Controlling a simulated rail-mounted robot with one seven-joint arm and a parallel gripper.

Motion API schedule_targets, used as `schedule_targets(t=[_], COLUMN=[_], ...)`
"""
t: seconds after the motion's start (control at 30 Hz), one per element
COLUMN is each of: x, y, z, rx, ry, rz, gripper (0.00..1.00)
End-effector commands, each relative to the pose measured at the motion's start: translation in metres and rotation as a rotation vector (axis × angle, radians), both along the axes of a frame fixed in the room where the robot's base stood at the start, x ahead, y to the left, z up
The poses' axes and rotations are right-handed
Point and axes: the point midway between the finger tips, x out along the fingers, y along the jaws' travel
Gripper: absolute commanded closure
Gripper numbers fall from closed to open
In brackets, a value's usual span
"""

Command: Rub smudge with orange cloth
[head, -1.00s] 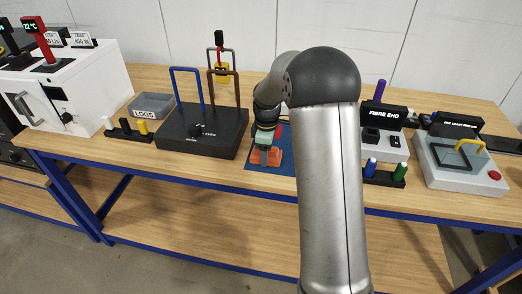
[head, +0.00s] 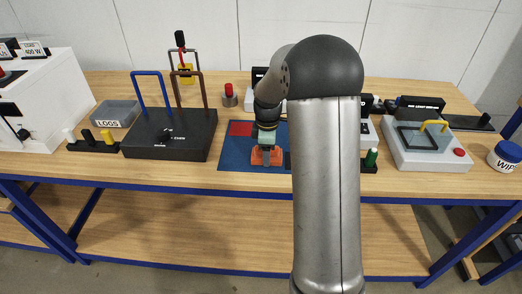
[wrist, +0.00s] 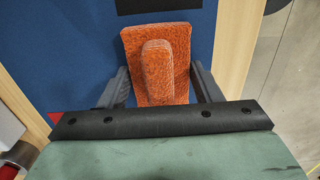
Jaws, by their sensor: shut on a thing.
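The orange cloth (wrist: 183,45) is a thick block with a raised ridge, seen between my two dark fingers in the wrist view. My gripper (wrist: 158,88) is shut on the ridge. In the head view, the cloth (head: 257,158) is under my gripper (head: 267,150) at the front part of the blue mat (head: 232,155). I cannot tell whether the cloth touches the mat. A dark patch (wrist: 158,5) lies on the mat beyond the cloth in the wrist view; I cannot tell if it is the smudge. My arm hides the mat's right side.
A red square (head: 241,128) lies on the mat. Left are a black box with wire arches (head: 170,135), a LOGS tray (head: 115,113) and a peg holder (head: 93,146). Right are a green peg (head: 371,157), a grey device with a yellow handle (head: 430,145) and a WIPES tub (head: 505,157).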

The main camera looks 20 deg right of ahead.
Motion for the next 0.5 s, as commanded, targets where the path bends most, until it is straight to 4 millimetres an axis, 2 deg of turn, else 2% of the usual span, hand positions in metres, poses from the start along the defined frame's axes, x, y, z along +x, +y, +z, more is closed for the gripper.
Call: schedule_targets(t=[0.13, 0.27, 0.5], x=[-0.005, -0.004, -0.004], y=[-0.009, -0.006, -0.003], z=[0.000, 0.026, 0.046], rx=[-0.001, -0.001, 0.000], ry=[0.000, -0.002, 0.000], rz=[0.006, 0.010, 0.014], gripper=[0.63, 0.63, 0.63])
